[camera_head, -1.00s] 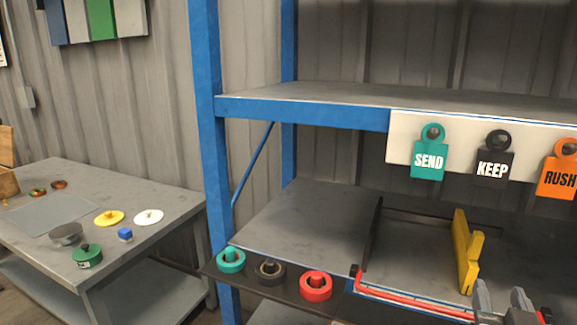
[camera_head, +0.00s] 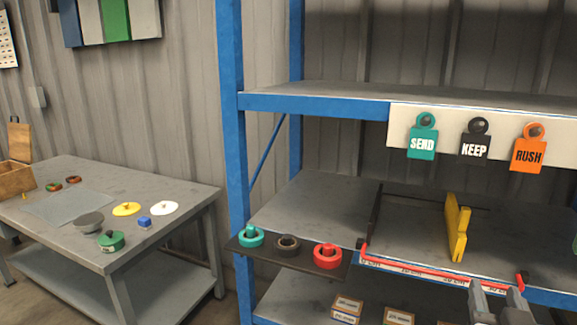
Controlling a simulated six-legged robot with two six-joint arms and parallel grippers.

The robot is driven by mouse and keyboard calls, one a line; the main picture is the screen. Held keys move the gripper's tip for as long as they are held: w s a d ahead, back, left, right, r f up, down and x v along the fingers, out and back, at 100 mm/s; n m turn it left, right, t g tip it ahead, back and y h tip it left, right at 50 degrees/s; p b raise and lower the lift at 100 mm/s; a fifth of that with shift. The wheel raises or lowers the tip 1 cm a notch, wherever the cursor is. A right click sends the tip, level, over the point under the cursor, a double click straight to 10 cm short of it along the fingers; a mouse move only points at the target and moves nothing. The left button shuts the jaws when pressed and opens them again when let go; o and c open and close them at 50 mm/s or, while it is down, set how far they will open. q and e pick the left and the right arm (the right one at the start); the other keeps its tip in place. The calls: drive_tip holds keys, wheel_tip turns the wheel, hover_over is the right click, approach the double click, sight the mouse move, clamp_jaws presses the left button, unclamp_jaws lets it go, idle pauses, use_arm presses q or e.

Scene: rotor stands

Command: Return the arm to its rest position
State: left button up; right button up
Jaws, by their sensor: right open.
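My right gripper (camera_head: 492,290) shows at the bottom right of the head view, in front of the shelf's front edge. Its two grey fingers stand apart with nothing seen between them. The rest of the right arm is below the picture. My left gripper is not in the picture.
A blue-framed shelf (camera_head: 232,120) carries a yellow upright piece (camera_head: 457,228), a red rail (camera_head: 430,264) and a dark tray (camera_head: 290,262) with teal, dark and red rings. SEND, KEEP and RUSH tags hang above. A grey table (camera_head: 160,240) with small parts stands left.

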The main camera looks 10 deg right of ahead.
drive_tip(key=w+a+f+n+g+y+p, duration=0.3)
drive_tip(key=a+f, duration=0.1)
drive_tip(key=f, duration=0.7)
drive_tip(key=w+a+f+n+g+y+p, duration=0.2)
drive_tip(key=w+a+f+n+y+p, duration=0.15)
drive_tip(key=f, duration=0.75)
drive_tip(key=s+a+f+m+g+y+p, duration=0.2)
drive_tip(key=s+a+f+g+y, duration=0.5)
drive_tip(key=s+a+f, duration=0.9)
wheel_tip(320, 180, down, 2)
drive_tip(key=s+g+p, duration=0.1)
drive_tip(key=g, duration=0.1)
drive_tip(key=shift+a+g, duration=0.3)
drive_tip(key=shift+g, duration=0.1)
